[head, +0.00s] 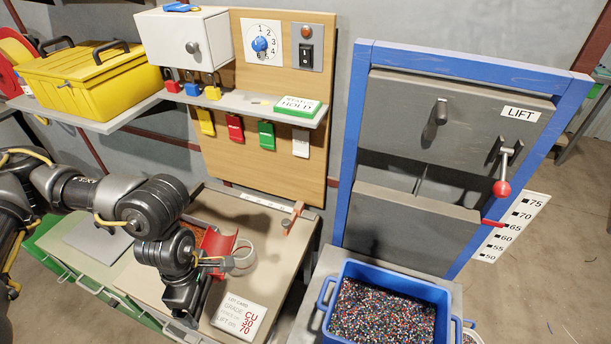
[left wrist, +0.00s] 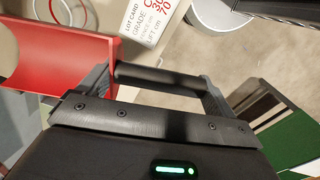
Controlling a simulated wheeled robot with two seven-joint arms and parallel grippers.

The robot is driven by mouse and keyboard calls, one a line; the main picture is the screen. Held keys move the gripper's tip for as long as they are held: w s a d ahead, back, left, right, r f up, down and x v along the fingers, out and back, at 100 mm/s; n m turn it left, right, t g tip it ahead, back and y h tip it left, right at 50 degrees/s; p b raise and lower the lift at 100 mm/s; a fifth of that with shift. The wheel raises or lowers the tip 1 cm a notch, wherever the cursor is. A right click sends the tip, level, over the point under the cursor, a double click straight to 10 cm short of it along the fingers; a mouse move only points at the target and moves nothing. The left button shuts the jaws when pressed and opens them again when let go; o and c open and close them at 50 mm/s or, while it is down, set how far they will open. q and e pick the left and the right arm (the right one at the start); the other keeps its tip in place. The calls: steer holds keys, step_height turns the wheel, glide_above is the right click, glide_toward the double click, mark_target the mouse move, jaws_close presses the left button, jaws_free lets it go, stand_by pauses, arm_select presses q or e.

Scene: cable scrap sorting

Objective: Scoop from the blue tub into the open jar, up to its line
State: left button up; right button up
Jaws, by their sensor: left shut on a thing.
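The blue tub (head: 328,316) stands at the lower right of the head view, filled with mixed coloured granules. My left gripper (head: 205,262) is shut on the black handle (left wrist: 155,78) of a red scoop (left wrist: 65,50), left of the tub and above the wooden bench. The red scoop also shows in the head view (head: 217,243), partly behind the gripper. Just right of it stands a pale round rim (head: 250,262), apparently the open jar. Rings with a red line show at the top left of the wrist view (left wrist: 58,8). The jar's fill level is not readable.
A lot card (head: 240,315) reading CU, 30, 70 lies on the bench. A blue-framed lift gate (head: 350,150) stands behind the tub, with a red-knobbed lever (head: 502,187) and a number scale (head: 515,225).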

arm_select(q)
steer(key=w+d+r+m+b, duration=0.1)
steer(key=w+d+r+m, duration=0.2)
steer(key=r+m, duration=0.5)
steer(key=w+m, duration=0.1)
steer(key=m, duration=0.9)
steer(key=shift+r+b, duration=0.25)
steer(key=shift+b, duration=0.15)
